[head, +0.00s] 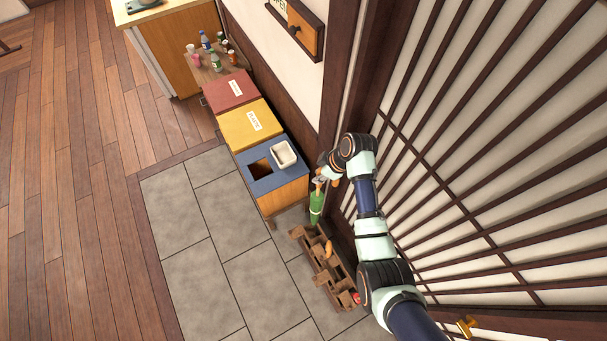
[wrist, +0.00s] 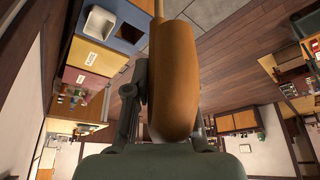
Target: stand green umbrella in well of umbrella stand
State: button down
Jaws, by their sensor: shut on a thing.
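The green umbrella (head: 316,208) hangs roughly upright in the head view, at the far end of the umbrella stand. My gripper (head: 321,181) is shut on its brown handle, which fills the middle of the wrist view (wrist: 173,80). The dark brown wooden umbrella stand (head: 318,276) has several square wells and stands on the grey tiles beside the wall. The umbrella's lower end shows near the stand's far edge. I cannot tell whether its tip is above a well or inside one.
An orange-brown handle (head: 328,249) and a small red thing (head: 357,298) show at other wells. A blue-topped bin (head: 262,182) with a white tray (head: 284,153) stands close to the umbrella, with yellow (head: 246,124) and red (head: 229,90) bins behind. Slatted screens rise at right.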

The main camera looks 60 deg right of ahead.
aim_at(319, 189)
jog(key=shift+s+d, duration=0.1)
notch_tip(319, 189, down, 11)
jog(key=b, duration=0.9)
jog(key=shift+f+b, duration=0.55)
jog(key=shift+f, duration=0.1)
dwell(1.2)
jog(key=shift+f+b, duration=0.45)
jog(key=shift+f, duration=0.2)
notch_tip(319, 189, down, 14)
jog(key=b, duration=1)
jog(key=shift+r+b, duration=0.2)
jog(key=shift+b, duration=0.2)
dwell(0.3)
